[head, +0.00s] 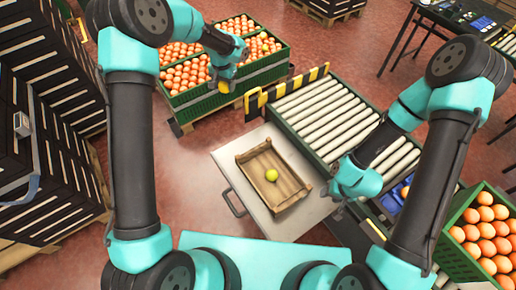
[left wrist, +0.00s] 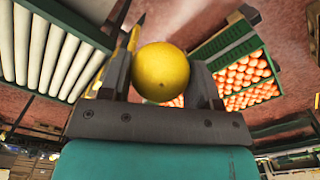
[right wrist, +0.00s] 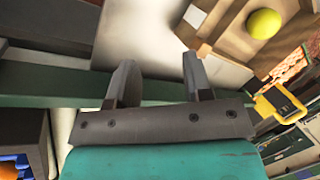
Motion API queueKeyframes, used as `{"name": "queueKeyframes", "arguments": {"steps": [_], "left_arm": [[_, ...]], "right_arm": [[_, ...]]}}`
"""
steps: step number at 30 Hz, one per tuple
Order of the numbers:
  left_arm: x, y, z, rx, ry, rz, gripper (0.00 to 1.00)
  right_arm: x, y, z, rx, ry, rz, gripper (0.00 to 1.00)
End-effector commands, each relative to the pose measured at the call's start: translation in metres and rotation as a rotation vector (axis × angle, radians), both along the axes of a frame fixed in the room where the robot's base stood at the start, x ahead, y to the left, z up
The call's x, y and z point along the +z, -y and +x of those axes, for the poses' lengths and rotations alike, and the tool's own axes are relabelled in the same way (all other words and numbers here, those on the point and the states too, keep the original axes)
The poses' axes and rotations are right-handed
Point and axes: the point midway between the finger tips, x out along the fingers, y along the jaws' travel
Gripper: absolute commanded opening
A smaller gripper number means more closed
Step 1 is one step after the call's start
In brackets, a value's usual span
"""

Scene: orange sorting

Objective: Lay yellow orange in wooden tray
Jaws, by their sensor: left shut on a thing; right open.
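A wooden tray (head: 246,158) lies on a pale metal surface in the middle of the head view, with one yellow-green round fruit (head: 271,175) inside it. That fruit also shows in the right wrist view (right wrist: 264,24). My left gripper (head: 224,84) is shut on a yellow orange (left wrist: 160,72), which sits between its fingers in the left wrist view. It is up by the green crates, away from the tray. My right gripper (right wrist: 160,82) is open and empty, to the right of the tray beside the roller conveyor.
Green crates (head: 200,101) full of oranges stand at the back left, and another crate (head: 455,262) at the lower right. A roller conveyor (head: 325,112) with a yellow-black striped barrier (head: 290,88) runs right of the tray. Black slatted crates (head: 45,190) fill the left side.

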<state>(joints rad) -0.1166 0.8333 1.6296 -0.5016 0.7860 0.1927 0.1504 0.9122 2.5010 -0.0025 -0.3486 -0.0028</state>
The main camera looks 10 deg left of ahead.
Motion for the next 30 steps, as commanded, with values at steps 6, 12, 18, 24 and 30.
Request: {"name": "queueKeyframes", "arguments": {"steps": [6,12,18,24,30], "left_arm": [[-0.008,-0.001,0.001,-0.091,0.004,0.012,0.32],[-0.034,-0.001,0.002,-0.417,0.028,0.048,0.32],[-0.073,0.016,-0.005,-0.963,0.095,0.086,0.32],[-0.104,0.044,-0.023,-1.46,0.187,0.092,0.32],[-0.125,0.069,-0.044,-1.804,0.262,0.075,0.32]], "right_arm": [[0.0,0.0,0.0,0.0,0.0,0.0,0.67],[0.0,0.0,0.0,0.0,0.0,0.0,0.68],[0.0,0.0,0.0,0.0,0.0,0.0,0.68],[0.0,0.0,0.0,0.0,0.0,0.0,0.68],[0.0,0.0,0.0,0.0,0.0,0.0,0.68]]}}
